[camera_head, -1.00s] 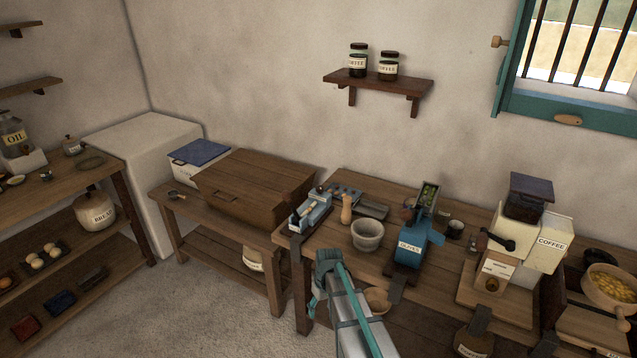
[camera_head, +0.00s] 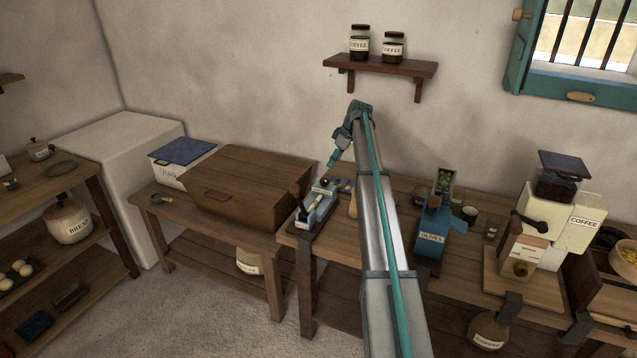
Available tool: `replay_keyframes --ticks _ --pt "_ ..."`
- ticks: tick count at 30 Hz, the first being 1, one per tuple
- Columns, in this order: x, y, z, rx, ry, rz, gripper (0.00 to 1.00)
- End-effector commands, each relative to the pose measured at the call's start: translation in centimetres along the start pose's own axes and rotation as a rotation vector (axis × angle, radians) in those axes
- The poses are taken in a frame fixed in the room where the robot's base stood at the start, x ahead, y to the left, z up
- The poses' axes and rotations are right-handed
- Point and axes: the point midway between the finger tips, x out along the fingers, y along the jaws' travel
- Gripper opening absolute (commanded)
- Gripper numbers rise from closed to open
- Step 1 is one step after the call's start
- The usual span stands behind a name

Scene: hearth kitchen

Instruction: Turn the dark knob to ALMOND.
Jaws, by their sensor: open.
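No label reading ALMOND is legible, and I cannot tell for certain which part is the dark knob. A small blue device (camera_head: 314,217) with a dark upright part (camera_head: 294,192) stands at the left end of the worktable (camera_head: 462,262). My gripper (camera_head: 332,162) is raised above and a little right of that device as seen in the picture, pointing down and left. It is open, touches nothing visible, and its fingers are small and hard to make out. My arm hides part of the worktable behind it, including the mortar's place.
A blue OLIVES device (camera_head: 431,240) stands right of my arm, with a coffee grinder (camera_head: 522,255) and a cream COFFEE machine (camera_head: 572,222) further right. A wooden chest (camera_head: 245,190) stands left. A wall shelf (camera_head: 380,64) with two coffee jars hangs above.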

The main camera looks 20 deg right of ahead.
Motion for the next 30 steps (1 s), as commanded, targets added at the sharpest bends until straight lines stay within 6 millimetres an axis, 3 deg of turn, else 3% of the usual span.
replay_keyframes --ticks 18,30 --pt "8.9 -0.1 -0.1 0.002 -0.002 -0.002 0.62" --pt "10.4 -0.1 0.0 0.002 -0.001 -0.001 0.62"
